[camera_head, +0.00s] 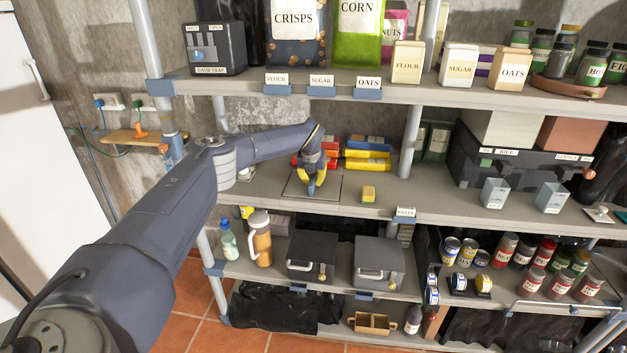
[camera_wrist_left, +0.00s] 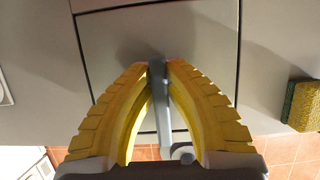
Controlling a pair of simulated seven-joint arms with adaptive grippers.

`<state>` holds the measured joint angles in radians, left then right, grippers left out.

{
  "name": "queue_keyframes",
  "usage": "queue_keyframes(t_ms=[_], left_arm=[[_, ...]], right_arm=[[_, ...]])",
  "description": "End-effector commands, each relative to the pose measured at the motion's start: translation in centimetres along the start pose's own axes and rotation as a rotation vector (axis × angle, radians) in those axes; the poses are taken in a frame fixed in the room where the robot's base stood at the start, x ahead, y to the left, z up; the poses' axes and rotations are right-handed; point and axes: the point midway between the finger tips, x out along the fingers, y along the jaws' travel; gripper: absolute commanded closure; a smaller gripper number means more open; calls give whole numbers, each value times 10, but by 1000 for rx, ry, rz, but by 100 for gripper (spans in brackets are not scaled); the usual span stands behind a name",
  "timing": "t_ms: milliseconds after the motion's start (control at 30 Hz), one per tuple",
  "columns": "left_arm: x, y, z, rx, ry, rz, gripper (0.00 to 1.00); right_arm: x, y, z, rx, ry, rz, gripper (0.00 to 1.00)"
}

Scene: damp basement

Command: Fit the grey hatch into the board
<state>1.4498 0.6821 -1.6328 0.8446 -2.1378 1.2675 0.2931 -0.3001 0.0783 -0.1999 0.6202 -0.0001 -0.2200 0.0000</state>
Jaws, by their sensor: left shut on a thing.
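The grey hatch (camera_head: 328,188) is a flat square panel at the middle shelf board (camera_head: 385,201) in the head view. My left gripper (camera_head: 313,188) reaches down over its middle. In the left wrist view the hatch (camera_wrist_left: 115,50) fills the centre, with dark seams along its left, right and far edges. The yellow fingers of my left gripper (camera_wrist_left: 158,70) are shut on the hatch's thin grey handle (camera_wrist_left: 161,105). The hatch looks about level with the board; I cannot tell if it is fully seated. My right gripper is not in view.
A yellow-green sponge (camera_head: 368,194) lies on the board right of the hatch and shows in the wrist view (camera_wrist_left: 302,105). Red, blue and yellow packs (camera_head: 367,155) lie behind. The board between sponge and grey tins (camera_head: 494,193) is mostly clear.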

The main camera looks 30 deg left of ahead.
Motion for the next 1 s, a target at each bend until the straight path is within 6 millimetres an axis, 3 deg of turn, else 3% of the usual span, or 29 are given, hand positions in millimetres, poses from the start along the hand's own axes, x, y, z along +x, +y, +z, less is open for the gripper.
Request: queue_keyframes(t_ms=[167,200,333,733,1000], left_arm=[[4,0,-2,0,0,0,100],[4,0,-2,0,0,0,82],[4,0,-2,0,0,0,67],[-4,0,1,0,-1,0,67],[-46,0,2,2,-3,-1,67]], right_arm=[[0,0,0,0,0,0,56],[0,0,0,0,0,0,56],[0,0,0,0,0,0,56],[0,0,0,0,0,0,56],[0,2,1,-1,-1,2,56]])
